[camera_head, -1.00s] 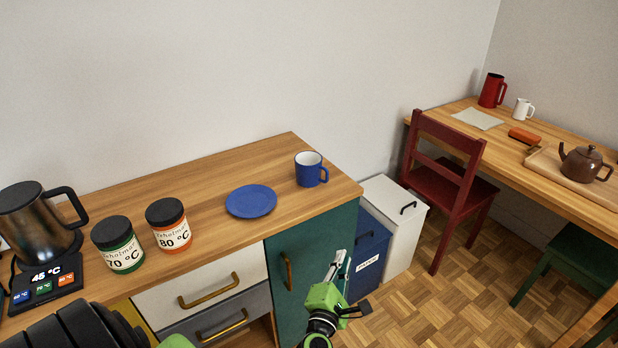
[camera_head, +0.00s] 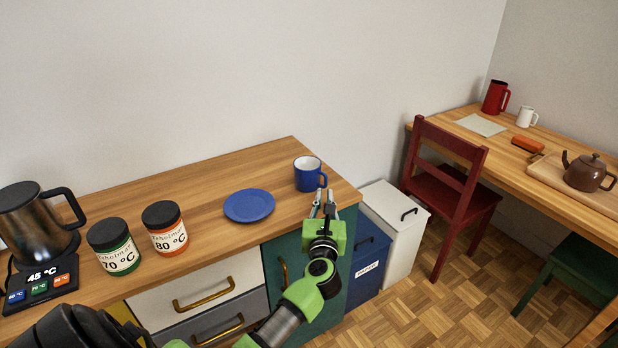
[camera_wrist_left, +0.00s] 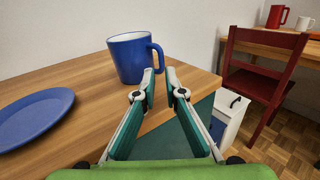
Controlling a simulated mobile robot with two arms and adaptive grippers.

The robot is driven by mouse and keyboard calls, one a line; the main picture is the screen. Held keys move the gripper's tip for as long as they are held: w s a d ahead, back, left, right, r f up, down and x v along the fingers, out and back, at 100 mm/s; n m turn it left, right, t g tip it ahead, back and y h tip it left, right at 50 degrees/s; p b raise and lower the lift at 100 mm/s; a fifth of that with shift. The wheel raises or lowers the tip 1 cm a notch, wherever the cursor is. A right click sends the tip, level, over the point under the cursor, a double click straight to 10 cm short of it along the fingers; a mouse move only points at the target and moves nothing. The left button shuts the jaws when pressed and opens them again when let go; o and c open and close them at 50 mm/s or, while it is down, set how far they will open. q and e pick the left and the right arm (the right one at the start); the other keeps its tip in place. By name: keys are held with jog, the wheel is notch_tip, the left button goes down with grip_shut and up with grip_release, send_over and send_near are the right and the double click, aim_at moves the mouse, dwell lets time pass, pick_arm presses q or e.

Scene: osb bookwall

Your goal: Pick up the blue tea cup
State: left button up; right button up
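The blue tea cup (camera_head: 308,175) with a white inside stands upright near the right end of the wooden cabinet top (camera_head: 190,184), its handle toward the right. In the left wrist view the cup (camera_wrist_left: 129,58) is just ahead, with its handle close beyond the fingertips. My left gripper (camera_head: 323,200) is at the front edge of the cabinet top, just in front of the cup. In the left wrist view its two fingers (camera_wrist_left: 161,80) are apart with nothing between them. My right gripper is not in view.
A blue saucer (camera_head: 249,206) lies left of the cup. Two jars, one green-labelled (camera_head: 115,247) and one orange-labelled (camera_head: 166,229), and a kettle (camera_head: 36,222) stand further left. A red chair (camera_head: 456,194) and bins (camera_head: 394,216) stand right of the cabinet.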

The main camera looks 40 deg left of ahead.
aim_at(326, 183)
pick_arm(q)
jog(key=x, duration=0.5)
jog(key=shift+w+r, duration=0.1)
jog(key=shift+w, duration=0.05)
jog(key=shift+r, duration=0.1)
grip_shut()
